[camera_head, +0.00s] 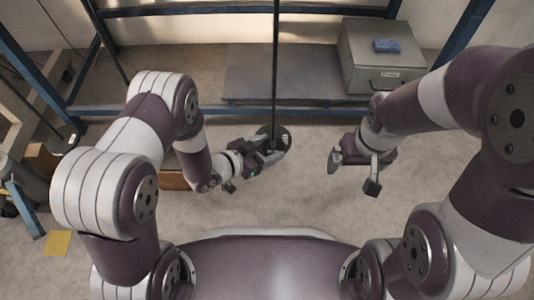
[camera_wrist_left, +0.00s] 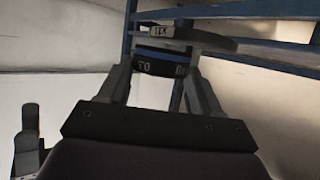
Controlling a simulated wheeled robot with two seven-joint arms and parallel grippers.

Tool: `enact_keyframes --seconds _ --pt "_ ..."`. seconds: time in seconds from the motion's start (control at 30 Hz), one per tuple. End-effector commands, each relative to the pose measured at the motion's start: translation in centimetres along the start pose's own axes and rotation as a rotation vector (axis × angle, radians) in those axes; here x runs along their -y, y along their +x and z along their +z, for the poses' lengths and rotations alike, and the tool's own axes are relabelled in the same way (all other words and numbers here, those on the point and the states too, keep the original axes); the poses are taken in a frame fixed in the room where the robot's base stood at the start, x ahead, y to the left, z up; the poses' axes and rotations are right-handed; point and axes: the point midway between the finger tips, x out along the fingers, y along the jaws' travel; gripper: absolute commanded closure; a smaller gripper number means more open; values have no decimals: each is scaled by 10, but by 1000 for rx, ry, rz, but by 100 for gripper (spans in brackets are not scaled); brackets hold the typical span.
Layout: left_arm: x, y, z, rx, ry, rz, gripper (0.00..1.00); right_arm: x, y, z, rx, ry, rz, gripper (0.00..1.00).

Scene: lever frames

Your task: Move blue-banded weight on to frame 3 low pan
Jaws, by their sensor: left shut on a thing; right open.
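My left gripper (camera_head: 268,156) is shut on a dark round weight (camera_wrist_left: 162,67), seen between the fingers in the left wrist view with pale markings and a bluish line. A dark round pan (camera_head: 272,132) hangs at the foot of a long thin rod in the head view, right at the left fingertips. In the left wrist view a dark disc (camera_wrist_left: 190,38) with a pale label shows just above the weight; I cannot tell whether they touch. The frame number is not readable. My right gripper (camera_head: 354,172) is open and empty, to the right of the pan.
A blue-framed shelf (camera_head: 180,112) stands behind, with a grey metal box (camera_head: 382,62) and a small blue block (camera_head: 387,46) on it. Another dark pan (camera_head: 62,139) hangs at the left. A yellow sheet (camera_head: 57,243) lies on the floor. The floor between my grippers is clear.

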Motion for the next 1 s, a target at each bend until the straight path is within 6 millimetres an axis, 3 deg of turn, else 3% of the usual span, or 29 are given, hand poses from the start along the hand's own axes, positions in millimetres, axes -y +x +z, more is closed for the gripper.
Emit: enact_keyframes --seconds 1.0 --pt "15 10 -4 -1 0 1 76 0 -1 0 0 0 0 4"
